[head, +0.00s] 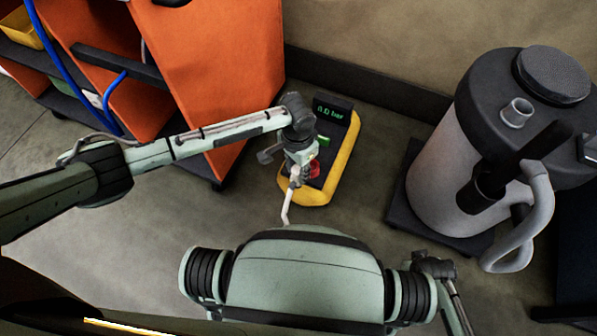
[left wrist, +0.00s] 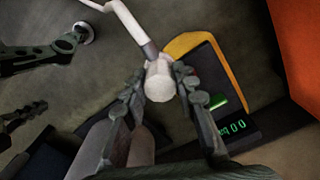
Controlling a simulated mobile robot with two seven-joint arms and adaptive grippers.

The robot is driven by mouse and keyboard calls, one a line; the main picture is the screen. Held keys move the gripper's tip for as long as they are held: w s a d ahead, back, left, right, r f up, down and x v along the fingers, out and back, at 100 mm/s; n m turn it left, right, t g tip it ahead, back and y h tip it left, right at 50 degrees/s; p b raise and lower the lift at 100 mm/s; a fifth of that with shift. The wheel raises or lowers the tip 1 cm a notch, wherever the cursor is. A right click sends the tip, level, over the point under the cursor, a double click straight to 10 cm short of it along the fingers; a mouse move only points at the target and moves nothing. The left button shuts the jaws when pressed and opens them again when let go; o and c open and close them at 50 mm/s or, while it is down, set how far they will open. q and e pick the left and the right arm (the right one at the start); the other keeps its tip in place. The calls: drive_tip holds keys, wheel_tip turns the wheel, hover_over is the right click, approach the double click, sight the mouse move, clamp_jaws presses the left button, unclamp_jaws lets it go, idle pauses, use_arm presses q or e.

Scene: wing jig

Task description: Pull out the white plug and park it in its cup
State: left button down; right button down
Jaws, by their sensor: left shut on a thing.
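The white plug (left wrist: 160,82) is between the fingers of my left gripper (left wrist: 168,100) in the left wrist view, its round end facing the camera. A grey collar joins it to a bent white tube. In the head view my left gripper (head: 297,178) is over the near part of a yellow-edged unit (head: 349,153), and the white tube (head: 287,207) hangs below it. I cannot tell whether the plug touches the unit. A dark jagged shape, perhaps my right gripper (left wrist: 22,115), shows at the left of the wrist view. I cannot make out the cup.
The unit has a green-lit display (head: 329,110) and a red part (head: 314,169). An orange cabinet (head: 215,65) stands at the left. A large grey tank (head: 440,165) with a hose stands at the right on a dark base.

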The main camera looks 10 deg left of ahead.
use_arm(q)
drive_tip(key=shift+r, duration=1.5)
